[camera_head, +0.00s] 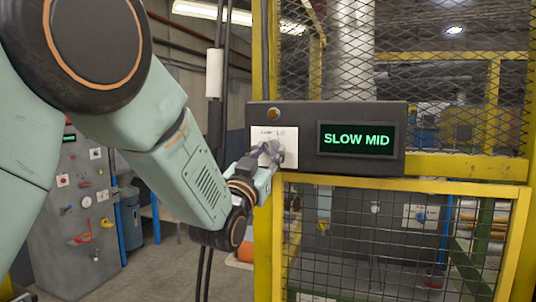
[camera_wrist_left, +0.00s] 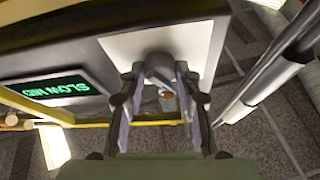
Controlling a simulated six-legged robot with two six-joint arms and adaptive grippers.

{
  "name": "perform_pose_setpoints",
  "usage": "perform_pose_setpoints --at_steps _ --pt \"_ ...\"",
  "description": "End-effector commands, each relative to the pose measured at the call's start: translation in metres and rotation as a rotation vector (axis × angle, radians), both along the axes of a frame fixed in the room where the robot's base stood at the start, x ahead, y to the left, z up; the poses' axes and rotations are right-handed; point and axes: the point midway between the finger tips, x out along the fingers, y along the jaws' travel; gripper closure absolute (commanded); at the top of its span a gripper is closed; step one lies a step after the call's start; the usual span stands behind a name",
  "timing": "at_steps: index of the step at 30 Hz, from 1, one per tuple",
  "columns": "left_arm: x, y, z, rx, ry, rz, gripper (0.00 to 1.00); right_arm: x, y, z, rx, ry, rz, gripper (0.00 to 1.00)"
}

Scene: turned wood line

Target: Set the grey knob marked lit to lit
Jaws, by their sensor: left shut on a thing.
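The grey knob (camera_head: 276,149) sits on a white plate (camera_head: 290,134) on the dark panel. Small lettering, partly readable as "LIT", is above it. My left gripper (camera_head: 266,158) is at the knob, its fingers shut around it. In the left wrist view the knob (camera_wrist_left: 158,66) is between the two fingers of the gripper (camera_wrist_left: 160,82), against the white plate (camera_wrist_left: 195,40). The knob's pointer is largely hidden, so its setting cannot be read. My right gripper is in neither view.
A display (camera_head: 356,140) right of the plate reads "SLOW MID" in green. The panel (camera_head: 300,112) is mounted on a yellow frame (camera_head: 468,166) with wire mesh. Dark cables (camera_head: 216,130) hang left of the post. A grey cabinet (camera_head: 75,235) with knobs stands behind at left.

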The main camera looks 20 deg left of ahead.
Motion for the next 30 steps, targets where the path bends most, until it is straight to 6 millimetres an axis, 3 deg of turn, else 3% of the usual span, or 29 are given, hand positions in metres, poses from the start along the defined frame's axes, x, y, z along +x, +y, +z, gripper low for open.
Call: perform_pose_setpoints --at_steps 8,20,30 --pt "0.000 0.000 0.001 0.000 -0.003 0.000 0.99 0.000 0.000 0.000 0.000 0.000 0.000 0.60" --pt "0.000 0.002 0.001 0.094 -0.011 0.001 0.99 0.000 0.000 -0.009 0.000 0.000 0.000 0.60" --pt "0.000 0.005 0.002 0.382 -0.022 0.002 0.99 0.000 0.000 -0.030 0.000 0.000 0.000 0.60"
